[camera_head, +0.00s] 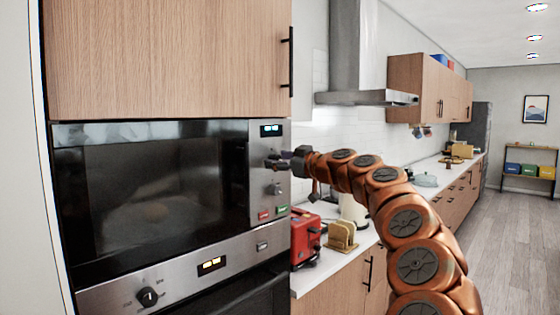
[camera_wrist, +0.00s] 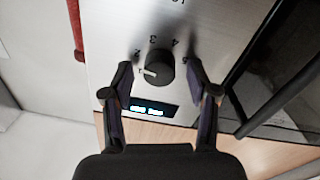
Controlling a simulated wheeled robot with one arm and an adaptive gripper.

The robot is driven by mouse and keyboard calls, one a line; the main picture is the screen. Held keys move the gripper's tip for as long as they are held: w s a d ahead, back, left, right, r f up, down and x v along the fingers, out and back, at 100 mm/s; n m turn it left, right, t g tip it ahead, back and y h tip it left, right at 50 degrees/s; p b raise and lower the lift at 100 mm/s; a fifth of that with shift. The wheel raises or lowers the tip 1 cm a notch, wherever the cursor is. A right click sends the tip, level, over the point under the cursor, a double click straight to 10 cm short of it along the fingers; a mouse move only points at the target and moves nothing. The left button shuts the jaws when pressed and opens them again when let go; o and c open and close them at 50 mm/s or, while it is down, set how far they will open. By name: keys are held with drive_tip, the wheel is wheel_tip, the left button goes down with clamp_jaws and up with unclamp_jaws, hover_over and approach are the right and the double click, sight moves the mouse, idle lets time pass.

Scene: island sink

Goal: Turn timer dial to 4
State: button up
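The timer dial (camera_wrist: 162,66) is a dark round knob on the brushed-metal control panel (camera_wrist: 110,35) of the microwave. Numbers 1 to 5 are printed around it in the wrist view, and its white mark points left toward the 1. My gripper (camera_wrist: 160,72) is open, with one finger on each side of the dial and visible gaps between. I cannot tell how far the fingertips are from the panel. In the head view my gripper (camera_head: 280,162) is at the upper part of the microwave panel, largely covering the dial.
A lit display (camera_wrist: 152,107) is beside the dial. In the head view a second knob (camera_head: 275,189) and red and green buttons (camera_head: 282,209) are below my gripper. A red toaster (camera_head: 305,238) and a toast rack (camera_head: 341,238) stand on the counter beneath my arm.

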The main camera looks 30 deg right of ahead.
clamp_jaws()
idle(0.3)
drive_tip(key=shift+f+b, duration=0.2)
drive_tip(key=shift+b, duration=0.5)
